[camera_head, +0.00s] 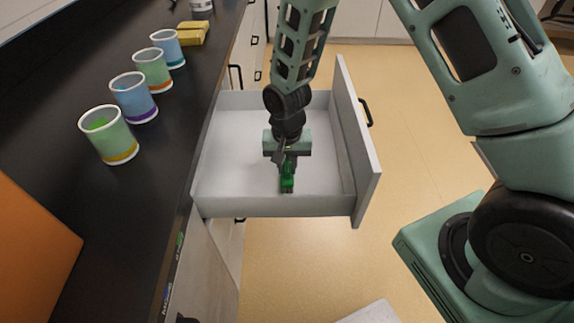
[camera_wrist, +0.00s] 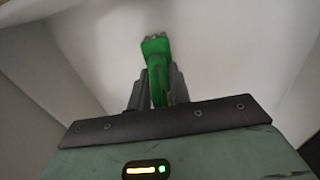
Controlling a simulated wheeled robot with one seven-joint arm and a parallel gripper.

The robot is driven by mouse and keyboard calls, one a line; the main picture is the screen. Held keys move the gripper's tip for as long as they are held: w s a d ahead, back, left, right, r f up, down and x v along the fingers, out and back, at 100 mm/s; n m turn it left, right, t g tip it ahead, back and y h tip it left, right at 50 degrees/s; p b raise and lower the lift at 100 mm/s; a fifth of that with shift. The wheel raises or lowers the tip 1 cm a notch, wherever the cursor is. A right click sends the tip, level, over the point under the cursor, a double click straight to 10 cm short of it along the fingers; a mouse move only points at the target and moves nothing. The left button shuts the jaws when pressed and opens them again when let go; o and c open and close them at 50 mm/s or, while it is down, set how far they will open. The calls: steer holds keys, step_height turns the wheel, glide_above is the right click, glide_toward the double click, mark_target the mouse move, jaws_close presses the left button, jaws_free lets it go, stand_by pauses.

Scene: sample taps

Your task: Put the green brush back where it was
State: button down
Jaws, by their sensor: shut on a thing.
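The green brush (camera_head: 287,182) is between the fingers of my gripper (camera_head: 287,170), which is shut on it. In the wrist view the green brush (camera_wrist: 155,62) sticks out past the two fingers of my gripper (camera_wrist: 160,90). My gripper points down over the open white drawer (camera_head: 235,140), inside its walls. I cannot tell whether the brush touches the drawer floor. The rest of the drawer floor that shows is bare.
Several coloured cups stand in a row on the black counter (camera_head: 55,145) at left, the nearest one green (camera_head: 108,135). A yellow block (camera_head: 193,33) lies behind them. An orange panel (camera_head: 30,255) is at the lower left. Open floor (camera_head: 440,130) lies right of the drawer front (camera_head: 357,150).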

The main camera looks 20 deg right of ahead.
steer(key=c, duration=1.3)
jaws_free()
steer(key=shift+f, duration=0.15)
step_height(320, 180, up, 12)
steer(key=shift+f, duration=0.15)
steer(key=s+a+r+n, duration=0.2)
steer(key=s+r+n, duration=0.1)
steer(key=s, duration=0.4)
steer(key=s+a+r+n, duration=0.2)
steer(key=s+r+n, duration=0.2)
steer(key=s, duration=0.4)
steer(key=s+a+r+n, duration=0.2)
steer(key=s+n, duration=0.3)
steer(key=s, duration=0.3)
steer(key=shift+r+y, duration=0.3)
steer(key=shift+r, duration=0.55)
steer(key=shift+a, duration=0.1)
